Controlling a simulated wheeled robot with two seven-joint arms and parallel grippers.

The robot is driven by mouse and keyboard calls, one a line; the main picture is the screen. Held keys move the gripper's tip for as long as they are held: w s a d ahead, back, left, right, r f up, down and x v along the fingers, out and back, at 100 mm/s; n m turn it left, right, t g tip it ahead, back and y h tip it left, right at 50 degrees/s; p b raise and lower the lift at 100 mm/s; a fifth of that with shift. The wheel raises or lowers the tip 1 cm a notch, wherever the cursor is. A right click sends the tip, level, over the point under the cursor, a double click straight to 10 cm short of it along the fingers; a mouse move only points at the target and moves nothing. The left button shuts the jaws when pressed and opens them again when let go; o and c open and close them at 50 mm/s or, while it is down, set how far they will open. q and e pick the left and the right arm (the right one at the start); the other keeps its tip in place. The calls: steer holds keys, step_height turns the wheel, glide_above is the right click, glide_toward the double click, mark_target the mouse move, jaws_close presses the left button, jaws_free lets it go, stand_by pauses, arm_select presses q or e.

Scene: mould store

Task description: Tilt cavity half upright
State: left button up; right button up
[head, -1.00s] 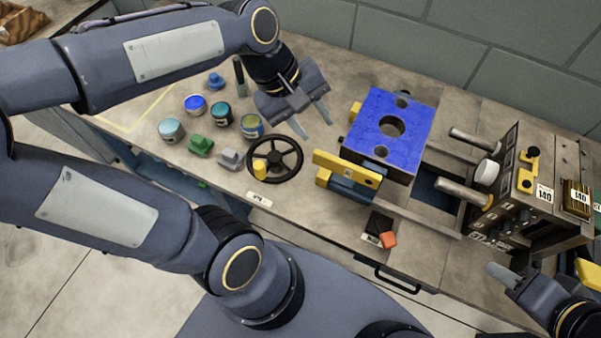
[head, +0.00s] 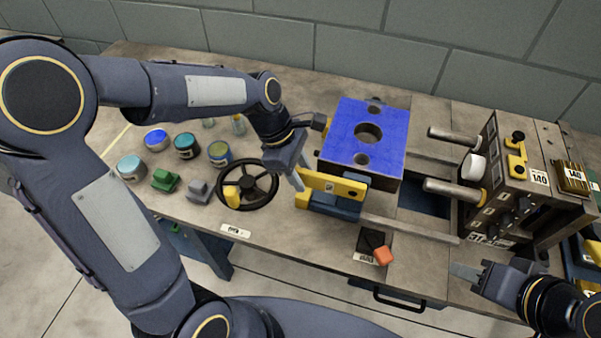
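The cavity half, a block with a bright blue top face (head: 345,128), a large central hole and smaller holes, lies flat with its blue face up. A yellow bar (head: 335,184) with dark holes runs along its near side. My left gripper (head: 300,176) is by the left end of this bar, close to the block's near left corner. I cannot tell whether it touches the bar, and its finger gap is not clear. My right gripper (head: 466,273) is over the front right of the bench, apart from the block. Its finger gap is hidden by the viewing angle.
A black handwheel (head: 262,198) and several paint tins (head: 187,146) stand left of the block. A machine with two steel pillars (head: 455,191) stands right, beyond a dark opening (head: 425,201). A wall is behind.

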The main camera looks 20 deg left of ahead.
arm_select(q)
steer(key=shift+f, duration=0.1)
jaws_close()
stand_by(0.4)
